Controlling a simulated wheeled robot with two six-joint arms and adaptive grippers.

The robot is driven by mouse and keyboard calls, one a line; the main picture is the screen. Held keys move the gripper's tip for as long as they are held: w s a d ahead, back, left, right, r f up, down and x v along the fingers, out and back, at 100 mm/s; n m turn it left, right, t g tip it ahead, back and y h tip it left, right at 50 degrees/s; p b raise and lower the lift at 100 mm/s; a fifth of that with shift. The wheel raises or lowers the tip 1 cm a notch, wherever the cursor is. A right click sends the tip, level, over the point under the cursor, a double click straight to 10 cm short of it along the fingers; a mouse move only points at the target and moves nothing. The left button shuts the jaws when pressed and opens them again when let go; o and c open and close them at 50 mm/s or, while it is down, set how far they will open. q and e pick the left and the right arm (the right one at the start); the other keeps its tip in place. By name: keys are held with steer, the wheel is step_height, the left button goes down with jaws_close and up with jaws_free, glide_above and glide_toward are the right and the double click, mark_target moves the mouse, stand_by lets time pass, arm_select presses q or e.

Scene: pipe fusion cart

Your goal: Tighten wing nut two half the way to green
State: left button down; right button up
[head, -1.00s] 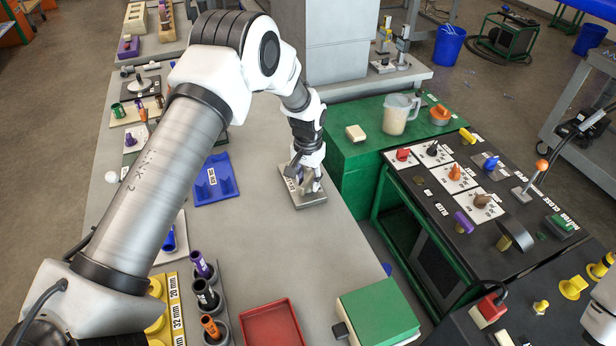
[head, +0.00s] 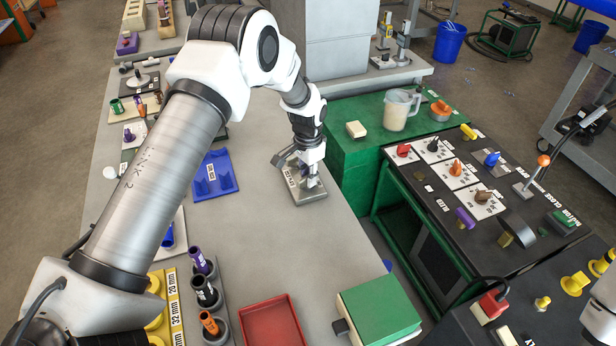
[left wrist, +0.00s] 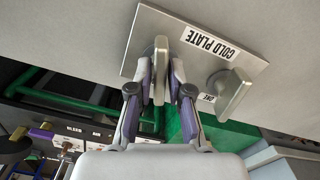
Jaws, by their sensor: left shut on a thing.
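The grey cold plate (head: 312,195) lies flat near the right edge of the grey bench; it also shows in the left wrist view (left wrist: 140,50), labelled COLD PLATE. It carries two grey wing nuts. One wing nut (left wrist: 161,72) stands between the fingers of my left gripper (left wrist: 158,68), which is shut on it. The other wing nut (left wrist: 236,92) stands free to the right, beside a small label (left wrist: 207,98) that seems to read ONE. In the head view my left gripper (head: 308,182) points down at the plate and partly hides the nuts. I see no green mark on the plate. My right gripper is not in view.
A blue holder (head: 215,178) lies left of the plate. A red tray (head: 270,326) and a green-topped box (head: 378,308) are at the front. A green cabinet (head: 355,170) bearing a jug (head: 397,110) stands to the right. Bare bench surrounds the plate's left and front.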

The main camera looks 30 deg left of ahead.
arm_select(q)
steer(key=c, duration=1.2)
jaws_free()
step_height(320, 180, up, 12)
